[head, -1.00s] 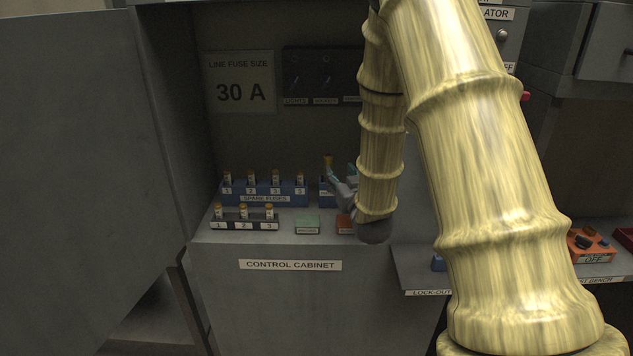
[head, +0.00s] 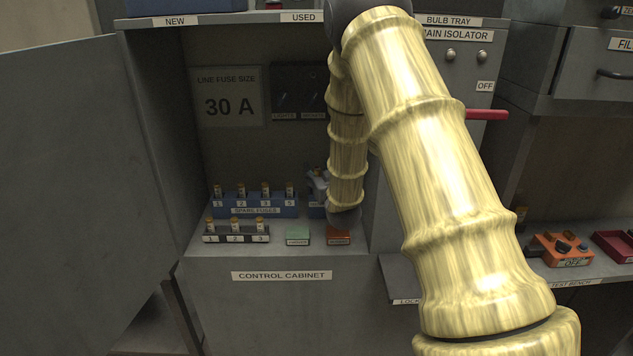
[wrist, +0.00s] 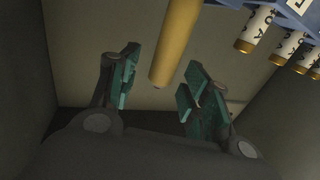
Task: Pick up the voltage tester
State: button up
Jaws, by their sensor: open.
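A yellow-orange rod (wrist: 176,40), which looks like the voltage tester, comes down from the top edge of the wrist view. Its lower end lies between my fingers in the picture; I cannot tell how deep it sits between them or whether it touches. My gripper (wrist: 158,86) is open, with a teal pad on each finger and nothing clamped. In the head view my forearm hides most of the gripper; a bit of it (head: 317,183) shows above a blue holder (head: 315,211) at the cabinet's right. The tester cannot be made out there.
A blue spare-fuse block (head: 255,205) and a dark block with fuses (head: 236,238) stand to the left. A green box (head: 298,236) and an orange box (head: 338,237) sit at the front. Cabinet walls close in both sides; an orange device (head: 562,248) is on the right bench.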

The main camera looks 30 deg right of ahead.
jog(key=shift+w+d, duration=0.2)
jog(key=shift+w, duration=0.4)
grip_shut()
